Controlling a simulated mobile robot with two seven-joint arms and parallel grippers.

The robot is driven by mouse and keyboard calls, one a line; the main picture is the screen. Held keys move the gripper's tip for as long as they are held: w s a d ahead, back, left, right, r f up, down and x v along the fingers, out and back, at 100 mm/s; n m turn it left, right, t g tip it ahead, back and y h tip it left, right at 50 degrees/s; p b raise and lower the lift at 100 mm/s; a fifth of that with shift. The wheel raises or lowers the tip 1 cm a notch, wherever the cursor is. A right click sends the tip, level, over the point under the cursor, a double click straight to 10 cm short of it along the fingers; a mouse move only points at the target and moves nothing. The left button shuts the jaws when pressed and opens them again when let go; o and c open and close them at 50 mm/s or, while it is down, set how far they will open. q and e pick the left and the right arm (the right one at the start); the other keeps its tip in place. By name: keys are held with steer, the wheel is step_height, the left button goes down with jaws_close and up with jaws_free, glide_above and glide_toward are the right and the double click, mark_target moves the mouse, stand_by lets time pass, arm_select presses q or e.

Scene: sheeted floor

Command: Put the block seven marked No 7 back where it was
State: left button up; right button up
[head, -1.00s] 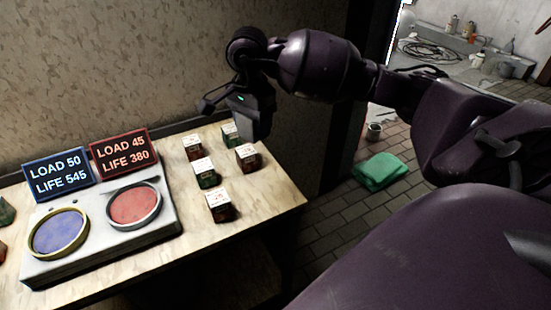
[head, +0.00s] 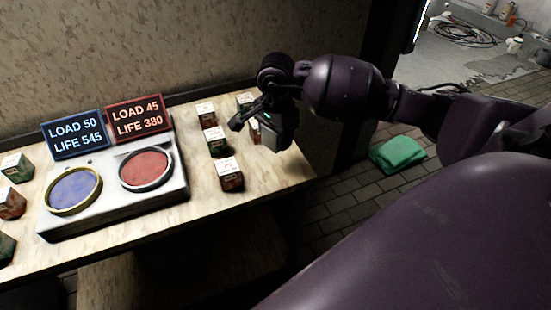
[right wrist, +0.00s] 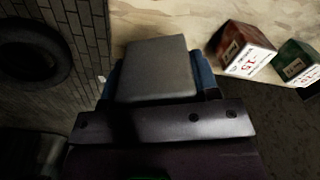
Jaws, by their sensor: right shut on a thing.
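My right gripper (head: 276,138) is above the right part of the table in the head view. In the right wrist view it is shut on a block (right wrist: 155,68) with a plain grey face, held between blue finger pads. No number shows on that face, so I cannot tell whether it is No 7. Several red and green blocks with white labelled tops stand by the gripper, among them a front red one (head: 229,176), a green one (head: 215,141) and a back red one (head: 206,113). The right wrist view shows a red block marked 15 (right wrist: 240,50). My left gripper is not in view.
A scale box (head: 115,212) with a blue pan (head: 74,190) and a red pan (head: 146,168) stands left of the blocks. Its signs read LOAD 50 LIFE 545 (head: 77,135) and LOAD 45 LIFE 380 (head: 139,118). More blocks (head: 17,167) stand at the far left. A green cloth (head: 398,153) lies on the floor.

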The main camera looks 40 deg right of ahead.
mark_target(276, 167)
steer(key=shift+f+b, duration=0.35)
steer(key=shift+f, duration=3.95)
steer(key=shift+f, duration=0.2)
steer(key=o, duration=1.2)
steer(key=shift+r, duration=0.1)
